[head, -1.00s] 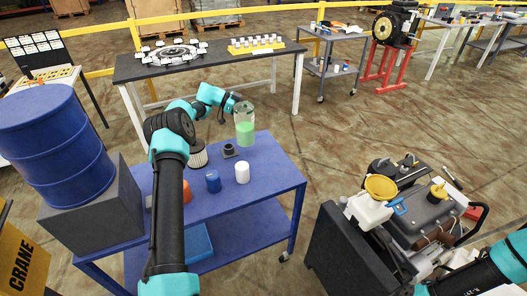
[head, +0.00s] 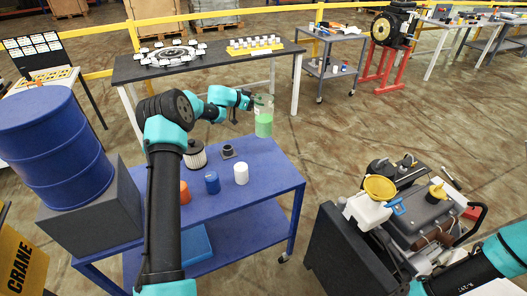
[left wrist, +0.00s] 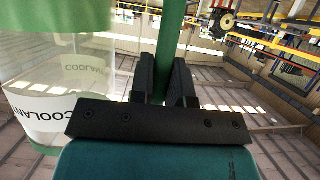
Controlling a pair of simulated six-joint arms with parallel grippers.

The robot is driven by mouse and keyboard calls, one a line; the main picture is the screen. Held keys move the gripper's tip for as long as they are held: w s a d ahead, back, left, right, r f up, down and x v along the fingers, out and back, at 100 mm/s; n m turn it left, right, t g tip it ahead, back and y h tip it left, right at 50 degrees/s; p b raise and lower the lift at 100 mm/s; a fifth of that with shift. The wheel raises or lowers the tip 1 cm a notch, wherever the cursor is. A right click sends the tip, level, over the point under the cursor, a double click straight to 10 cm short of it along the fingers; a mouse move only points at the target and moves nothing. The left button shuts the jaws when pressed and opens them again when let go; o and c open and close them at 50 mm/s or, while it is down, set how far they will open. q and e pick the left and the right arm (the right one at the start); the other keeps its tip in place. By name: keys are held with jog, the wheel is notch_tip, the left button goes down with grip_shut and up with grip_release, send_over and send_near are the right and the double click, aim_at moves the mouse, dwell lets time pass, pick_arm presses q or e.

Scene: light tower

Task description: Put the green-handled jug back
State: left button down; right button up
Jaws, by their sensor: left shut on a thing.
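The jug (head: 264,124) is clear, with green liquid in its lower part, and is upright at the back edge of the blue cart (head: 262,178). I cannot tell from the head view whether it touches the cart top. My left gripper (head: 248,103) is at the jug's left side. In the left wrist view the jug (left wrist: 40,70) shows a COOLANT label, and its green handle (left wrist: 172,35) runs between the fingers of my left gripper (left wrist: 163,82), which are shut on it. My right arm enters at the lower right; its gripper is not seen.
The cart also holds a white jar (head: 241,173), a blue jar (head: 212,182), an orange item (head: 184,190), a filter (head: 195,156) and a small dark part (head: 228,151). A blue drum (head: 50,145) stands left. An engine unit (head: 415,210) with a yellow funnel (head: 380,188) stands right.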

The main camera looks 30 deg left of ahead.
pick_arm(q)
jog(key=shift+f, duration=3.15)
jog(key=shift+f, duration=1.9)
jog(key=c, duration=1.1)
grip_release()
jog(key=v, duration=1.2)
